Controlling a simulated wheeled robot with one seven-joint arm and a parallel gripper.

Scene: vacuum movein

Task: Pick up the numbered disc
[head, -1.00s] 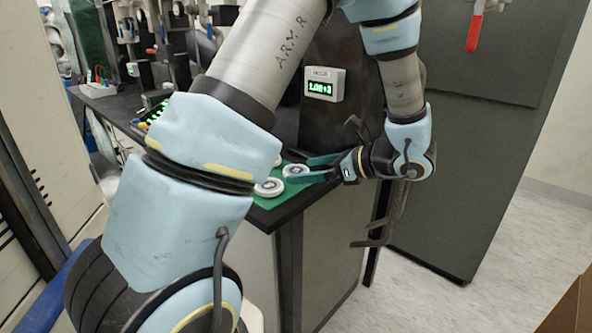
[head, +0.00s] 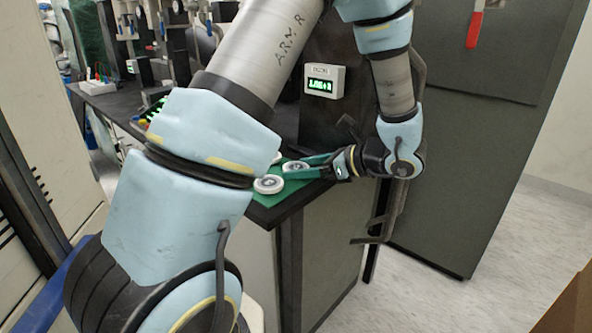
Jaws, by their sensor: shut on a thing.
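Several white round discs lie on a green mat (head: 290,194) at the corner of the dark bench. A third disc (head: 278,157) shows only in part behind my arm. The numbers on the discs are too small to read.
A white display box (head: 324,81) with green digits is on the dark panel behind the mat. A grey cabinet (head: 470,140) stands to the right. A row of small coloured items (head: 153,112) lies farther left on the bench.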

